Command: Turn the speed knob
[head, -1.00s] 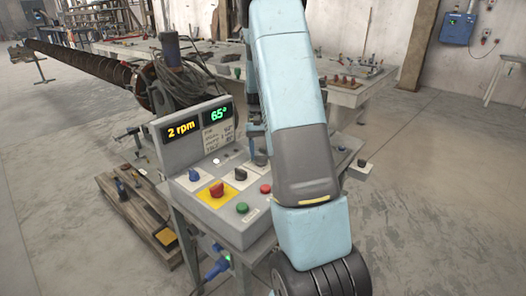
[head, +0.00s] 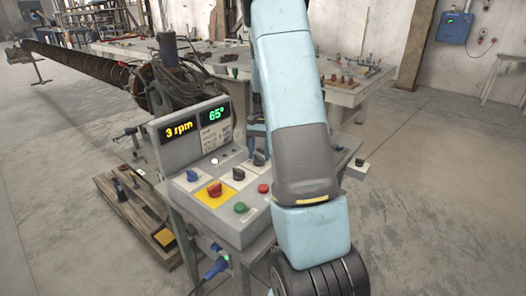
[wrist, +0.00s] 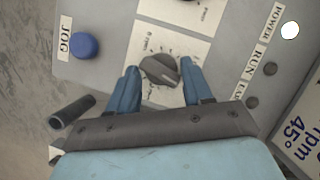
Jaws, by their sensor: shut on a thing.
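The speed knob (wrist: 158,70) is a dark grey knob on a white plate with rpm marks, seen in the wrist view. My gripper (wrist: 160,80) has one blue finger on each side of it and is shut on it. The tip of the right finger covers part of the dial marks. In the head view the console (head: 231,229) carries a yellow readout (head: 179,131) of 3 rpm and a green readout (head: 215,115) of 65°. My arm hides part of the console there, and the grip on the knob does not show clearly.
A blue JOG button (wrist: 85,46) is beside the knob, and another knob (wrist: 187,3) is at the wrist view's top edge. A red stop button (head: 215,189) on yellow and a green button (head: 240,208) are on the console. A long auger (head: 75,62) lies behind.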

